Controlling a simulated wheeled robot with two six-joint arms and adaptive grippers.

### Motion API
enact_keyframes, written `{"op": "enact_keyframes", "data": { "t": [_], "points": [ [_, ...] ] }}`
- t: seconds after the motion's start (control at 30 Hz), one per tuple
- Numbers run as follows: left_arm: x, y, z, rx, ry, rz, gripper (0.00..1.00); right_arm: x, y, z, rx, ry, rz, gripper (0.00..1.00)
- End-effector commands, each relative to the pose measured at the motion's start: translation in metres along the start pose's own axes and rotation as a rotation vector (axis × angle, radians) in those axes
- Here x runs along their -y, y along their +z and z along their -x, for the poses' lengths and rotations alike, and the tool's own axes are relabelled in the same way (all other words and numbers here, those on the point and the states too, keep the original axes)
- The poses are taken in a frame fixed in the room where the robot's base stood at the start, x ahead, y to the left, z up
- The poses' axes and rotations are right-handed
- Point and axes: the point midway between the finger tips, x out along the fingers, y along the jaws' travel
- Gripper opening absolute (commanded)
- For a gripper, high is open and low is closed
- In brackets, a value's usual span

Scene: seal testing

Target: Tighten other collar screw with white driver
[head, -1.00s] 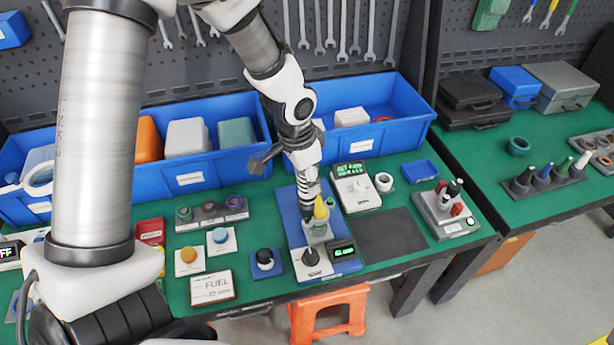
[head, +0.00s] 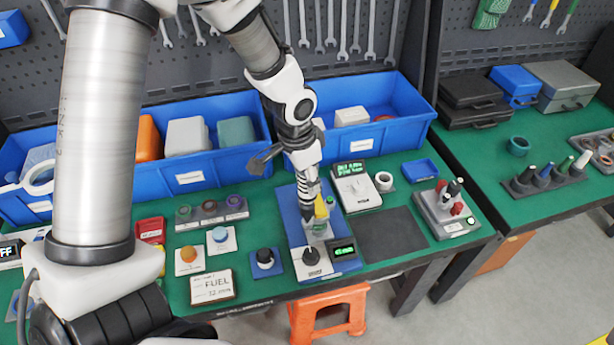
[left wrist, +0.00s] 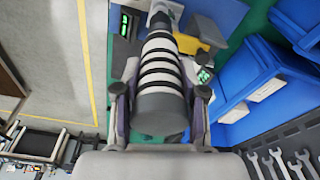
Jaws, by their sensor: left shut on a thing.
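My left gripper (head: 306,180) points down over the blue test base (head: 347,266) in the head view. It is shut on a driver with a dark handle and white bands (left wrist: 160,75), seen end-on between the fingers in the left wrist view. The driver's lower end reaches the fixture (head: 319,230) on the base, beside a yellow-topped part (head: 321,208). The collar screws are too small or hidden to tell, and I cannot tell whether the tip touches one. My right gripper is not in view.
Blue bins (head: 190,180) line the back. A dark mat (head: 392,234) lies clear.

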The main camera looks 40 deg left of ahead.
Motion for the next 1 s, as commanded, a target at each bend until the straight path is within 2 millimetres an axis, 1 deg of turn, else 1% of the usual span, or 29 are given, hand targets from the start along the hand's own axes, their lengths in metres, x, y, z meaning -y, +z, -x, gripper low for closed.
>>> {"op": "enact_keyframes", "data": {
  "t": [1.0],
  "points": [
    [0.0,0.002,-0.014,-0.001,0.0,0.0,0.0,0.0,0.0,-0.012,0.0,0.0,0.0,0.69]
  ]
}}
